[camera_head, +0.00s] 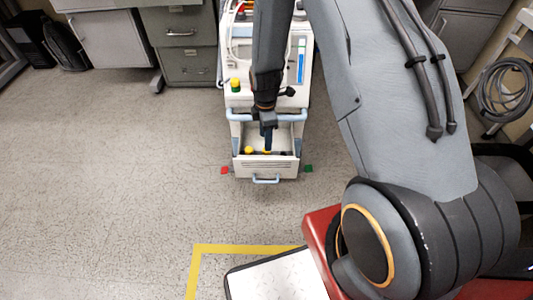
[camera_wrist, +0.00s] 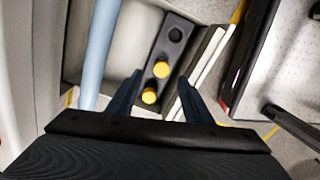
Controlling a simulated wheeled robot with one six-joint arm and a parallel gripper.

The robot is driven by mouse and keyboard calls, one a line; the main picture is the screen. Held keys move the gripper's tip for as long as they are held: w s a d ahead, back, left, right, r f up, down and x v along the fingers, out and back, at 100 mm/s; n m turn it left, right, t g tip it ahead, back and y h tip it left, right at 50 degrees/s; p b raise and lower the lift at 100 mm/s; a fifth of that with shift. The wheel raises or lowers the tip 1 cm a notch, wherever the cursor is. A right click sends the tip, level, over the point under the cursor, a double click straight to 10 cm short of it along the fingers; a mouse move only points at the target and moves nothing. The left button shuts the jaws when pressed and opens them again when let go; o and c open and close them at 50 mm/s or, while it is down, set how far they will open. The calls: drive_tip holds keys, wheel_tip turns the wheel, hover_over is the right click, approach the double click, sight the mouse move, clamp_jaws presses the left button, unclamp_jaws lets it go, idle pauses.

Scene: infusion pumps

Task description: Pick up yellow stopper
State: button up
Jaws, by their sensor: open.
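Two yellow stoppers sit in a dark holder strip (camera_wrist: 163,54) inside an open drawer (camera_head: 265,168). In the wrist view one yellow stopper (camera_wrist: 161,69) is farther up and the other yellow stopper (camera_wrist: 149,95) is just below it. In the head view a yellow stopper (camera_head: 248,149) shows left of my gripper (camera_head: 267,147), and some yellow shows right by its tip. My gripper points down into the drawer, open and empty. In the wrist view its fingers (camera_wrist: 160,79) appear on either side of the stoppers; I cannot tell the remaining height.
The drawer belongs to a white pump cart (camera_head: 300,98) with a blue rail (camera_head: 240,116). A yellow-and-green piece (camera_head: 235,84) stands on the cart top. The strip has an empty dark hole (camera_wrist: 175,34). Grey cabinets (camera_head: 180,45) stand behind; the floor at left is clear.

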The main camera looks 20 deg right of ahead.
wheel_tip(320, 180, down, 5)
drive_tip(key=shift+s+d+f+b, duration=0.1)
drive_tip(key=shift+s+d+b, duration=0.05)
drive_tip(key=shift+b, duration=0.3)
drive_tip(key=shift+c, duration=0.3)
clamp_jaws()
wheel_tip(320, 180, up, 10)
drive_tip(key=p, duration=0.1)
drive_tip(key=shift+p, duration=0.3)
